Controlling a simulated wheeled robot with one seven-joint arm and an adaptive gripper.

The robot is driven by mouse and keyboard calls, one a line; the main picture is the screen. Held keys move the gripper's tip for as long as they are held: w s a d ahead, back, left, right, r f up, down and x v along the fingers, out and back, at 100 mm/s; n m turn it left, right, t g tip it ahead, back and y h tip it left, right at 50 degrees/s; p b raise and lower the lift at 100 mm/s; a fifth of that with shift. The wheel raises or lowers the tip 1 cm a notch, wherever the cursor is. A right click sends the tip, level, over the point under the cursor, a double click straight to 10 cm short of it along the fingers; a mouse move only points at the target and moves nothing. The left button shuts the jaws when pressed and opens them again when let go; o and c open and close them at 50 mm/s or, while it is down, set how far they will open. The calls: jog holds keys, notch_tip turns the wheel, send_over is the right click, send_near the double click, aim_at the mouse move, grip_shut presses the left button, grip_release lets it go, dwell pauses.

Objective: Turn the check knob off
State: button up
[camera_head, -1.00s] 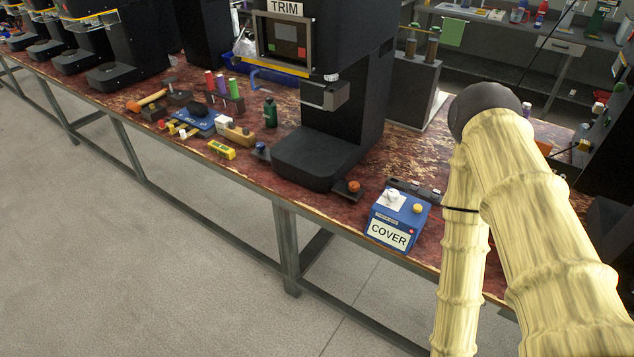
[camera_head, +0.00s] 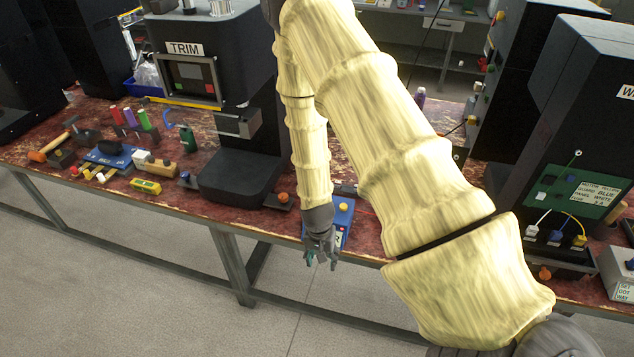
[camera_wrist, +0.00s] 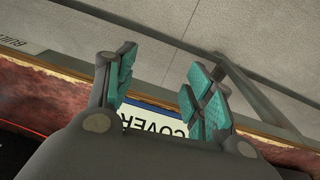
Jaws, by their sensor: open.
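A blue box (camera_head: 341,219) stands at the front edge of the bench, partly hidden behind my arm and gripper. A yellow knob (camera_head: 343,208) shows on its top. The rest of its top is covered, and I cannot read any check label. My gripper (camera_head: 321,258) hangs in front of the box, beyond the bench edge in the picture. In the wrist view my gripper (camera_wrist: 165,88) is open with teal pads spread and nothing between them. The box's white COVER label (camera_wrist: 152,120) shows upside down behind the fingers.
The TRIM machine (camera_head: 220,70) stands left of my arm, with an orange knob (camera_head: 283,197) at its base. A machine with a wired green panel (camera_head: 575,190) stands at the right. Tools and blocks (camera_head: 110,155) lie at the left. The floor in front is clear.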

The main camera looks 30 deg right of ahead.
jog(key=w+d+r+m, duration=0.4)
jog(key=w+d+r, duration=0.1)
jog(key=w+r, duration=0.35)
jog(key=w+d+r+m, duration=0.3)
jog(key=w+d+r, duration=0.3)
jog(key=r, duration=0.4)
jog(key=shift+y, duration=0.4)
jog(key=shift+w+a+f+p, duration=0.2)
jog(key=shift+f+p, duration=0.55)
jog(key=shift+f, duration=1)
jog(key=shift+w+a+f+p, duration=0.25)
jog(key=shift+f+p, duration=0.55)
jog(key=shift+f, duration=0.9)
jog(key=shift+w+a+f+p, duration=0.1)
jog(key=shift+a+f+p, duration=0.2)
jog(key=shift+f+p, duration=0.95)
jog(key=shift+f+b, duration=0.5)
jog(key=shift+c, duration=0.4)
jog(key=c, duration=0.9)
